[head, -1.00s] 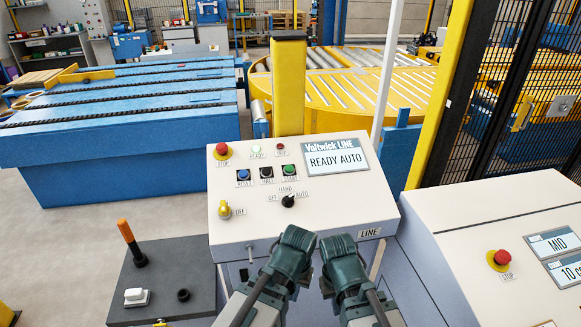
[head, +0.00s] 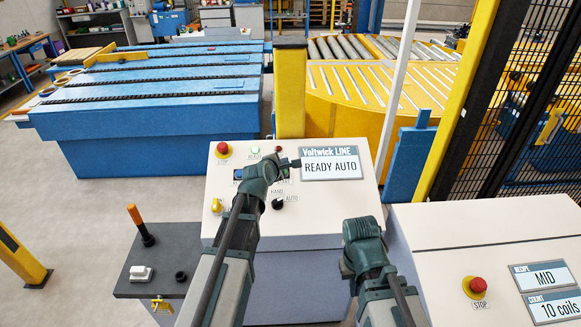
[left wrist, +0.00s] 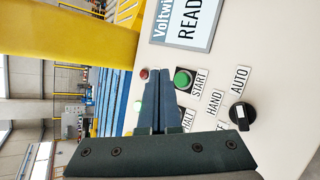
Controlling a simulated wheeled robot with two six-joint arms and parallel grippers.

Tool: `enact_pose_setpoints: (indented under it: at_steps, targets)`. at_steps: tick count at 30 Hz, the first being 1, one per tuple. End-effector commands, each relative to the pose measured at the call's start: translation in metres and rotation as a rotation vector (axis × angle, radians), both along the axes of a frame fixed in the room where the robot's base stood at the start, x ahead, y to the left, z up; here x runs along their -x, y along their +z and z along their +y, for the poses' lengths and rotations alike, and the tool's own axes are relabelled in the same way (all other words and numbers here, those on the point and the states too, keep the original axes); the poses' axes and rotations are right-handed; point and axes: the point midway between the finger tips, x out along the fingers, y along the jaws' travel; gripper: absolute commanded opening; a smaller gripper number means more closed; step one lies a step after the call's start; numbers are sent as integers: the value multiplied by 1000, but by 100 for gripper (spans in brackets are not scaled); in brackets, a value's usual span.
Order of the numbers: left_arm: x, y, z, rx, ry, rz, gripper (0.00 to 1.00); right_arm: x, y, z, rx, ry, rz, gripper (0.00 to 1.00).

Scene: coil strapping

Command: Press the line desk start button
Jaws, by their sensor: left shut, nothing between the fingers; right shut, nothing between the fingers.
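The line desk (head: 330,215) stands in the middle of the head view, its screen (head: 331,163) reading READY AUTO. The green start button (left wrist: 183,79) shows in the left wrist view beside its START label; in the head view my left gripper hides it. My left gripper (head: 294,163) is shut and empty, reaching over the desk panel. In the left wrist view its fingertips (left wrist: 167,82) appear right beside the green button; I cannot tell whether they touch it. My right gripper (head: 347,268) is shut and empty in front of the desk's lower right edge.
A grey box with an orange-topped lever (head: 140,225) stands left. A second desk (head: 500,235) stands right. A yellow post (head: 291,90) rises behind.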

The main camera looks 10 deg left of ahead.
Motion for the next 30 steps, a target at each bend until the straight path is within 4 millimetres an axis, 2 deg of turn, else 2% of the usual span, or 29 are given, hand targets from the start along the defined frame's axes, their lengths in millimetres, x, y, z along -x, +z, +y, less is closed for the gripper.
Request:
enact_pose_setpoints:
  at_steps: [1,6,17,23,30]
  targets:
    - [-5,8,8,33,30,-17,0,0,4,0,0,0,0,0]
    - [-10,17,20,98,84,-52,0,0,6,0,0,-1,0,0]
    - [-10,17,20,105,88,-55,0,0,5,0,0,-1,0,0]
    - [-12,11,20,104,87,-54,0,0,-1,0,0,0,0,0]
    - [-20,-11,23,103,86,-54,0,0,-23,0,1,4,0,0]
